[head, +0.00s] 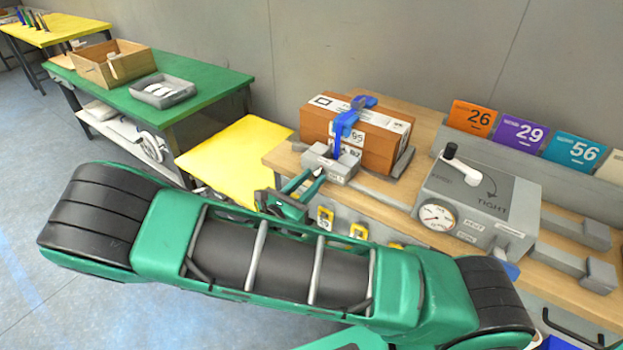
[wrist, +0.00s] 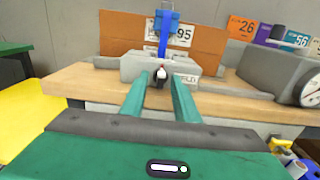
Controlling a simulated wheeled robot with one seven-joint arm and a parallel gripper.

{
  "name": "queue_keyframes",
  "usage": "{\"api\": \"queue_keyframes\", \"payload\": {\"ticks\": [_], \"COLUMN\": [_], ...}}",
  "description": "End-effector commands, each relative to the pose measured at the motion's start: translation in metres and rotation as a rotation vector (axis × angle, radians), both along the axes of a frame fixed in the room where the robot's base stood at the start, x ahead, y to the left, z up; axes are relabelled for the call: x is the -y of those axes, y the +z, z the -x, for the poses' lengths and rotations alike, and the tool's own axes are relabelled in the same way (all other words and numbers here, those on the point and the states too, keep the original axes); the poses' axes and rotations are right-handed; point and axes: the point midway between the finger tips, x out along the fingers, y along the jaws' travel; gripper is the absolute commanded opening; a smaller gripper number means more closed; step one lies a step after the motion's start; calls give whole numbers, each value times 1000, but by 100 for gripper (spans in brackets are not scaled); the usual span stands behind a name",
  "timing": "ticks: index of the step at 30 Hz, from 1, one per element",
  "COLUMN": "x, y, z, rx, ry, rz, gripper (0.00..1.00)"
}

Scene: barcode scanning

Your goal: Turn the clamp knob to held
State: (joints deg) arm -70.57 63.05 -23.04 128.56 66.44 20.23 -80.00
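A grey clamp block (head: 343,164) stands at the front edge of the wooden bench, in front of a brown cardboard box (head: 388,145). A blue clamp arm (head: 345,122) reaches over the box top. The small dark clamp knob (wrist: 158,82), with a white and red mark, is on the block's front face. A partly hidden label ending in "LD" is right of it on the block (wrist: 130,68). My gripper (wrist: 160,84) points at the block, its green fingers apart on either side of the knob with gaps visible. In the head view my gripper (head: 312,178) is just before the block.
A grey machine (head: 485,200) with a dial gauge, black crank and "TIGHT" marking stands to the right on the bench (head: 280,158). Numbered cards stand behind it. Yellow tags hang below the bench edge. A yellow surface (head: 235,160) and a green table (head: 205,75) are at left.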

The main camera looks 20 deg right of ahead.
Motion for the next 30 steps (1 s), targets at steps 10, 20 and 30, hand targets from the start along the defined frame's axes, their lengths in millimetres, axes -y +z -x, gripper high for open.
{"api": "queue_keyframes", "payload": {"ticks": [10,20,30], "x": [10,9,9], "y": [0,0,0], "z": [-7,-7,-7], "rx": [0,1,52], "ry": [1,1,3], "rz": [0,-1,-39], "gripper": [28,0,0]}}
